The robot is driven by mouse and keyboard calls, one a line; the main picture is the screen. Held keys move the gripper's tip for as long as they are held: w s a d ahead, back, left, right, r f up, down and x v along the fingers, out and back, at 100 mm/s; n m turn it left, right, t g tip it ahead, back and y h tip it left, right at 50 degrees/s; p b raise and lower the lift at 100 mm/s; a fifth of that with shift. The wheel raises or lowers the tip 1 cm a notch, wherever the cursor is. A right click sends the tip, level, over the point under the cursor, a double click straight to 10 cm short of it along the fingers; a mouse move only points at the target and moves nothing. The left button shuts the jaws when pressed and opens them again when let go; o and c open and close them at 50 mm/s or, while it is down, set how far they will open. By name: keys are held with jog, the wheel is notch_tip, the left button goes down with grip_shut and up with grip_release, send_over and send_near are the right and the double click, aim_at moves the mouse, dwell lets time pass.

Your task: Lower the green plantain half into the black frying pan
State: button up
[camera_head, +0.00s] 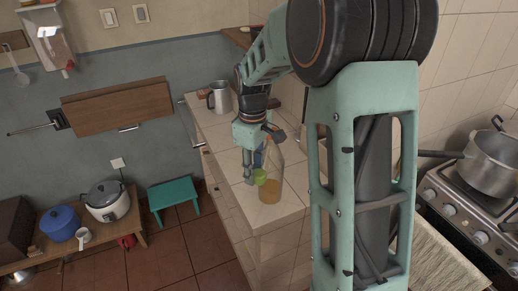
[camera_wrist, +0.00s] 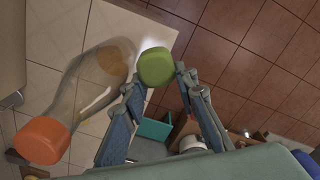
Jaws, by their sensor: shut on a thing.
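My gripper (camera_wrist: 158,80) is shut on the green plantain half (camera_wrist: 156,67), which sits between its fingertips in the wrist view. In the head view, my gripper (camera_head: 252,168) is above the near end of the tiled counter, with the green plantain half (camera_head: 260,177) at its fingertips. The plantain half is close to a clear bottle; I cannot tell if they touch. I cannot make out the black frying pan in either view; my arm hides part of the head view.
The clear bottle (camera_head: 271,187) with yellowish contents stands on the counter (camera_head: 237,190); its orange cap (camera_wrist: 42,140) shows in the wrist view. A grey jug (camera_head: 220,98) is farther back. A metal pot (camera_head: 490,162) is on the stove at right. A teal stool (camera_head: 172,193) stands below.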

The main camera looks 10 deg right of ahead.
jog(key=s+f+m, duration=0.4)
jog(key=f+m, duration=0.3)
jog(key=m, duration=0.2)
jog(key=shift+s+d+m, duration=0.15)
jog(key=shift+d+m, duration=0.15)
jog(key=shift+d, duration=0.1)
jog(key=shift+r, duration=0.15)
